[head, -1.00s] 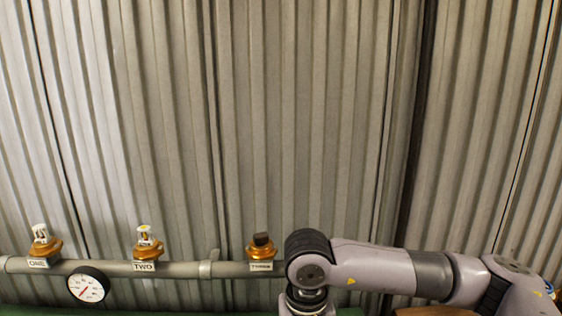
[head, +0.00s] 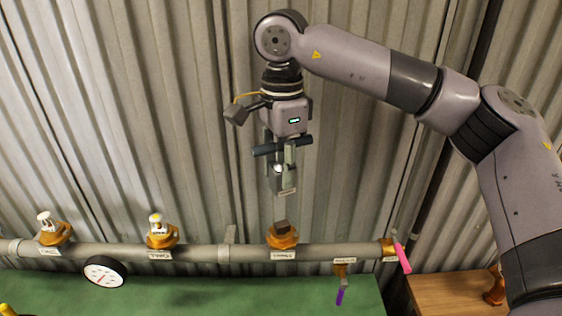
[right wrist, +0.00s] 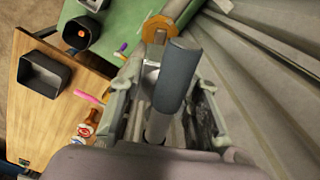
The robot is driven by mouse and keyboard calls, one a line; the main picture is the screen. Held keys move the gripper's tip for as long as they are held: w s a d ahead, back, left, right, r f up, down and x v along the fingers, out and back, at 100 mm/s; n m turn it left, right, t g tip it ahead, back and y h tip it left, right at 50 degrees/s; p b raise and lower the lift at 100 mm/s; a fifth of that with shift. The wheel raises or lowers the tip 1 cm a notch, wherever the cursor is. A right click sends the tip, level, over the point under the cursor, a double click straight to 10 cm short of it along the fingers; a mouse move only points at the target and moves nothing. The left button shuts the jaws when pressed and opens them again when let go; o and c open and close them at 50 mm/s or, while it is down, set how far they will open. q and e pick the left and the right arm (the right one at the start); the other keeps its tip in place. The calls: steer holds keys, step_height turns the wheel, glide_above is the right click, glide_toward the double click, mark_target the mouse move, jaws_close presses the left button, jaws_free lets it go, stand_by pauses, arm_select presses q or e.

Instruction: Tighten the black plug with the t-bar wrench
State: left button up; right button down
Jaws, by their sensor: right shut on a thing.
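The black plug (head: 282,227) sits in the brass fitting (head: 283,240) of outlet THREE on the grey pipe. My right gripper (head: 280,160) points down above it, shut on the t-bar wrench. The wrench's dark crossbar (head: 266,150) sticks out to the left between the fingers. Its lower end hangs above the plug, apart from it. In the right wrist view the dark grey bar (right wrist: 176,78) of the wrench lies between the fingers, and a brass fitting (right wrist: 156,28) shows beyond it; the plug cannot be made out there. My left gripper is not in view.
Outlets ONE (head: 52,232) and TWO (head: 160,233) and a gauge (head: 104,271) are on the pipe to the left. A pink-handled valve (head: 402,257) and a purple lever (head: 340,296) are to the right. Corrugated wall stands close behind. Dark bins (right wrist: 43,74) show in the wrist view.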

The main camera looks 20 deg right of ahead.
steer(key=shift+s, duration=0.15)
steer(key=b, duration=0.4)
glide_above(282, 223)
steer(key=shift+f, duration=2.8)
steer(key=shift+f+b, duration=0.3)
steer(key=shift+b, duration=0.05)
steer(key=shift+f+b, duration=1.8)
steer(key=shift+f, duration=0.55)
